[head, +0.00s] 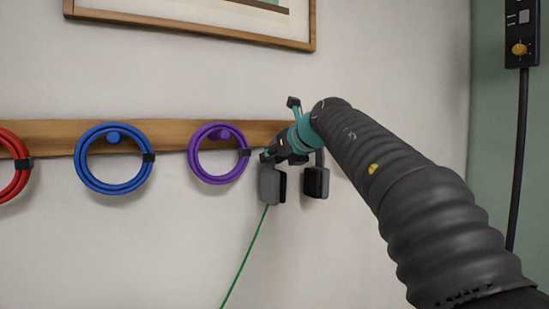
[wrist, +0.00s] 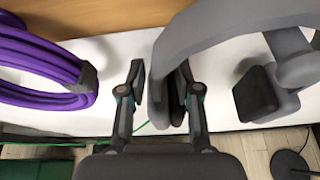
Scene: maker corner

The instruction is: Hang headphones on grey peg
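The grey headphones hang upright at the right end of the wooden rail. Their left cup (head: 270,184) and right cup (head: 316,182) show in the head view, and the grey headband (wrist: 215,28) shows large in the wrist view. My gripper (wrist: 163,88) is open, its fingers apart at the left cup. A gap shows between the left finger and that cup. The grey peg cannot be made out for certain; a rounded grey part at the right of the wrist view may be it or part of the headphones. Whether the band rests on a peg is hidden.
The wooden rail (head: 50,134) holds a purple coil (head: 198,172), a blue coil (head: 82,174) and a red coil (head: 20,178). A green cable (head: 244,257) hangs from the left cup. A framed picture (head: 180,20) is above; a switch box (head: 520,35) is right.

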